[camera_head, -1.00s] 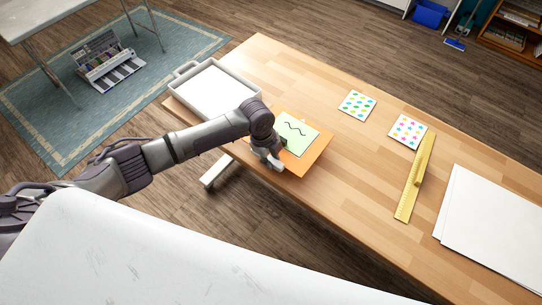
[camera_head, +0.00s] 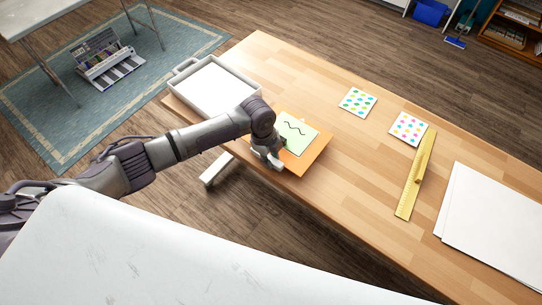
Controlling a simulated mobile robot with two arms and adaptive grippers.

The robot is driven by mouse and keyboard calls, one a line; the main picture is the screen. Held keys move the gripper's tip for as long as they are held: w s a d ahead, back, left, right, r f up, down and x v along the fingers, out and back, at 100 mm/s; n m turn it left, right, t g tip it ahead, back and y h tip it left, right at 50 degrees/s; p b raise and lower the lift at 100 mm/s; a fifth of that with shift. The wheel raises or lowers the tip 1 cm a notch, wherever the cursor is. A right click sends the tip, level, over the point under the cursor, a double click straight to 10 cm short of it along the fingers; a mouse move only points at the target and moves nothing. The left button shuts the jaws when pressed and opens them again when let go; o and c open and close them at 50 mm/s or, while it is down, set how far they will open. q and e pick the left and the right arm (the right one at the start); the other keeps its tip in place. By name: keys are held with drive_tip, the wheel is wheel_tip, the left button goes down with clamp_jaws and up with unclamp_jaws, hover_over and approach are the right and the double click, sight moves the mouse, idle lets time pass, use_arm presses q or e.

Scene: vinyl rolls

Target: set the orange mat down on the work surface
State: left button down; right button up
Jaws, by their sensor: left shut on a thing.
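The orange mat (camera_head: 314,152) is at the near edge of the wooden work surface (camera_head: 340,180), right of the white tray. A light green sheet (camera_head: 297,134) with a dark wavy line lies on it. My left gripper (camera_head: 274,162) is shut on the mat at its near left edge; the fingertips are partly hidden by the wrist. I cannot tell whether the mat touches the surface or is slightly above it. My right gripper is not in view.
A white tray (camera_head: 252,82) stands at the table's left end. Two dotted cards (camera_head: 357,102) (camera_head: 408,128), a yellow ruler (camera_head: 409,198) and white sheets (camera_head: 490,225) lie to the right. The wood between the mat and ruler is clear.

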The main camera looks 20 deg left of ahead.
use_arm(q)
drive_tip(key=shift+f, duration=0.2)
idle(0.4)
drive_tip(key=shift+w+f+b, duration=0.1)
drive_tip(key=shift+f+b, duration=0.4)
drive_tip(key=shift+f, duration=0.15)
drive_tip(key=shift+f+b, duration=0.45)
drive_tip(key=shift+f, duration=0.2)
drive_tip(key=shift+f+g, duration=0.15)
drive_tip(key=shift+g, duration=0.15)
idle(0.3)
drive_tip(key=c, duration=0.9)
unclamp_jaws()
drive_tip(key=shift+o, duration=0.2)
